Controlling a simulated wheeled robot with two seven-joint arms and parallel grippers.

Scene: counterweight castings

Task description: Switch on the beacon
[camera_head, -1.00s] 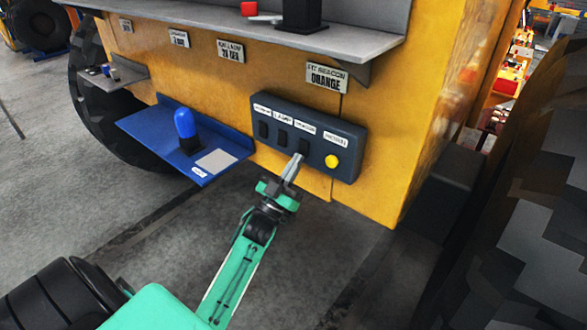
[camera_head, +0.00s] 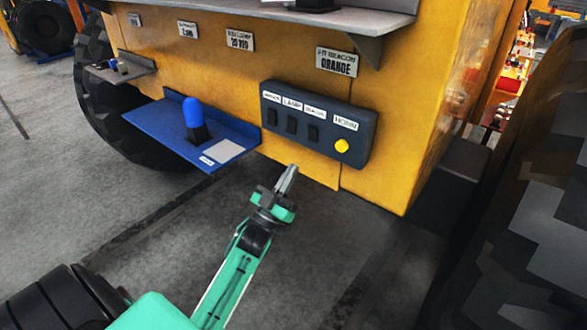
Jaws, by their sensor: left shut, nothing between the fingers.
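A dark switch panel (camera_head: 318,152) is fixed to the yellow machine body, with several small labels along its top. It carries three black rocker switches; the right one (camera_head: 313,133) is under a label I read as beacon, though it is blurred. A yellow round button (camera_head: 342,146) sits at the panel's right end under a horn label. A blue-domed beacon (camera_head: 194,118) stands upright on a blue shelf (camera_head: 150,122) to the left. My left gripper (camera_head: 289,172) is shut and empty, below and in front of the panel, apart from it. My right gripper is not in view.
A grey shelf (camera_head: 350,20) juts out at the top. A large tyre (camera_head: 535,200) fills the right side. The floor below the panel is clear.

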